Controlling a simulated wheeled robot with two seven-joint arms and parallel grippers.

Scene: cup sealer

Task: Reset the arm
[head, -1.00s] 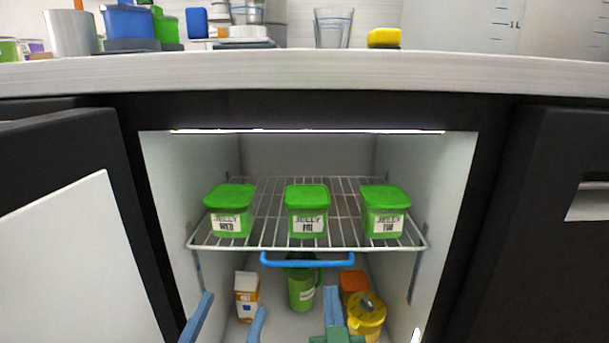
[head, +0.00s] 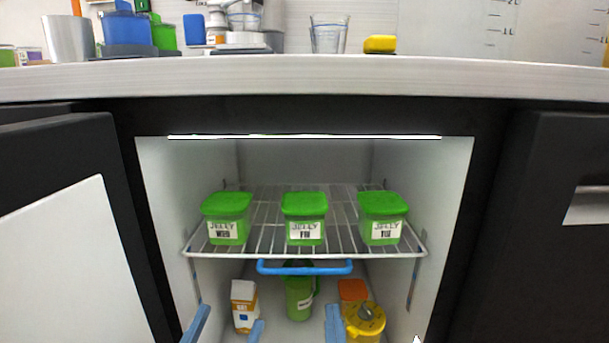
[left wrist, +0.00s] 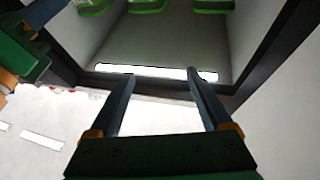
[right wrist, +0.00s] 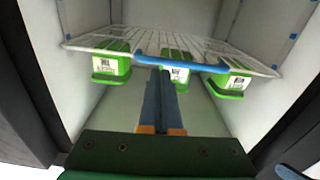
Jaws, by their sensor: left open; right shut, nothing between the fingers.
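My left gripper (head: 230,317) is open and empty, low in the head view in front of the open cabinet; its two blue fingers stand apart in the left wrist view (left wrist: 158,75). My right gripper (head: 334,312) is shut and empty, low and right of the middle; its fingers are together in the right wrist view (right wrist: 160,75). Both are apart in the head view, below the wire shelf (head: 270,223) and its blue handle (head: 305,268). Most of both arms is outside the head view.
Three green-lidded jelly tubs (head: 227,220) (head: 304,218) (head: 381,217) stand on the shelf. Below are a carton (head: 244,305), a green jug (head: 299,295), an orange tub (head: 351,290) and a yellow jar (head: 365,322). An open door (head: 70,240) stands left; the countertop (head: 300,79) is above.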

